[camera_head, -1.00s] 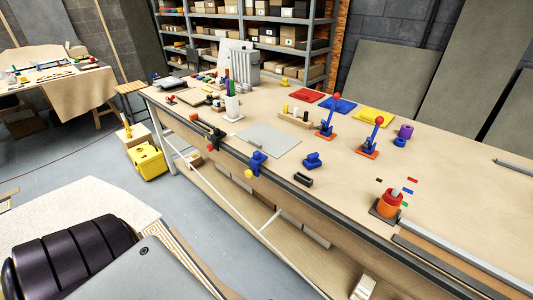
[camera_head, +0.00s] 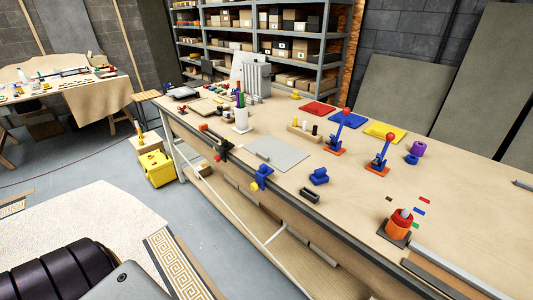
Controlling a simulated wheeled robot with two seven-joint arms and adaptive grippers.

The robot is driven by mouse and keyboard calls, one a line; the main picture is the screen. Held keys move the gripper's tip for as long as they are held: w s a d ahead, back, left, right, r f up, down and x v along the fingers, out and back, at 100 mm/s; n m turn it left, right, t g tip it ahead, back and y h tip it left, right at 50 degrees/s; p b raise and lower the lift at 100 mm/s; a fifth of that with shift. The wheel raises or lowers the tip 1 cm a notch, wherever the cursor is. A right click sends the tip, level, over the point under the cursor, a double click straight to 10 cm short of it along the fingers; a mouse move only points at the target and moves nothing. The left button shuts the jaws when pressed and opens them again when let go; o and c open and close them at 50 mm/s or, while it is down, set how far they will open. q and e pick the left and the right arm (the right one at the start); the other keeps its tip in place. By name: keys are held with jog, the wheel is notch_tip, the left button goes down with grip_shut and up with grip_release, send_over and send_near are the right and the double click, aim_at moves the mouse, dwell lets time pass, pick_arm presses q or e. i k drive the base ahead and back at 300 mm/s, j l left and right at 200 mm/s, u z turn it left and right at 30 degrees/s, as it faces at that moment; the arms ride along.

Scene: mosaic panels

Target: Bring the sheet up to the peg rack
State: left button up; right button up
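A flat grey sheet (camera_head: 277,153) lies on the long wooden workbench, near its front edge and left of the middle. Just behind its right side is a small wooden rack (camera_head: 304,133) with several short upright pegs in dark, white and yellow. The sheet and the rack are apart, with a narrow strip of bare bench between them. Neither of my grippers shows in the head view. A dark ribbed part and a grey surface of my own body fill the lower left corner.
Blue clamp (camera_head: 261,177) grips the bench's front edge beside the sheet. Two blue-and-red toggle clamps (camera_head: 337,135) stand farther right. A cream panel with key-pattern border (camera_head: 178,262) lies lower left.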

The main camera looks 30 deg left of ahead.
aim_at(282, 155)
jog(key=i+l+u, duration=0.1)
jog(key=u, duration=0.3)
jog(key=i+l+u, duration=0.1)
jog(key=u, duration=0.3)
jog(key=l+u, duration=0.25)
jog(key=u, duration=0.15)
